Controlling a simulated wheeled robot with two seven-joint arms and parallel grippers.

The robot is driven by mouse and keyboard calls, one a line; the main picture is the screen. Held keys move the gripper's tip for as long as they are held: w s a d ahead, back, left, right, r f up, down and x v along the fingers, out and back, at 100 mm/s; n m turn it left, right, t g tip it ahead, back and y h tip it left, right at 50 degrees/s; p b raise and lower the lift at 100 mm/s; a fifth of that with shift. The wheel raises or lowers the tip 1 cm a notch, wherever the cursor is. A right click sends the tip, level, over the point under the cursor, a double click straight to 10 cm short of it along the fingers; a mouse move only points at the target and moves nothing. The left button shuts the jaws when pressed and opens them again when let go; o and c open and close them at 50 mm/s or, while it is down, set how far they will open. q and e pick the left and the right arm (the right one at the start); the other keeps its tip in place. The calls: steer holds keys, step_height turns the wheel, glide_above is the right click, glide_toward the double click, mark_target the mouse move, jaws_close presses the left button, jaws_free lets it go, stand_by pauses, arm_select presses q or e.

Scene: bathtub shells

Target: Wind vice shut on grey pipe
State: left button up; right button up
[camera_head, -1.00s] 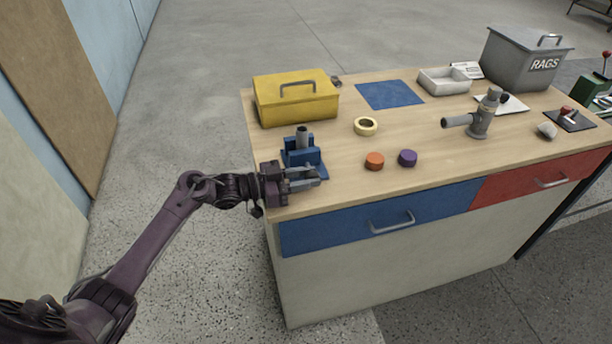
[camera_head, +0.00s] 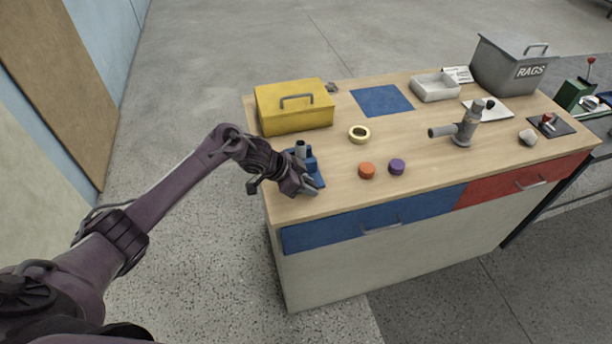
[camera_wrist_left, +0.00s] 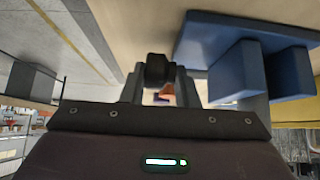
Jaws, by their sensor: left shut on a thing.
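The blue vice (camera_head: 314,169) stands at the left front corner of the workbench. The grey pipe (camera_head: 300,148) stands upright in it; I cannot tell how tightly the jaws sit against it. My left gripper (camera_head: 304,188) is at the front of the vice and partly hides it. In the left wrist view, the fingers (camera_wrist_left: 160,84) are shut on a dark handle piece (camera_wrist_left: 159,68), with the blue vice (camera_wrist_left: 236,76) close by on the right. The handle is hidden by the gripper in the head view. My right gripper is not in view.
An orange cap (camera_head: 367,170) and a purple cap (camera_head: 397,167) lie right of the vice. A yellow toolbox (camera_head: 294,117) stands behind it, near a tape roll (camera_head: 359,134). A grey pipe fitting (camera_head: 465,128) stands farther right. The bench's front edge is close to the gripper.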

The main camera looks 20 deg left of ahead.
arm_select(q)
steer(key=g+y+p, duration=0.2)
steer(key=shift+s+d+y, duration=0.1)
steer(key=shift+d+y, duration=0.2)
steer(key=shift+d, duration=0.1)
steer(key=shift+d+f+g+y+p, duration=0.15)
steer(key=shift+g+y+p, duration=0.4)
steer(key=shift+y, duration=0.35)
steer(key=shift+f, duration=0.1)
steer(key=shift+g, duration=0.25)
steer(key=o, duration=0.8)
steer(key=shift+d, duration=0.1)
steer(key=shift+r, duration=0.2)
steer(key=shift+r, duration=0.15)
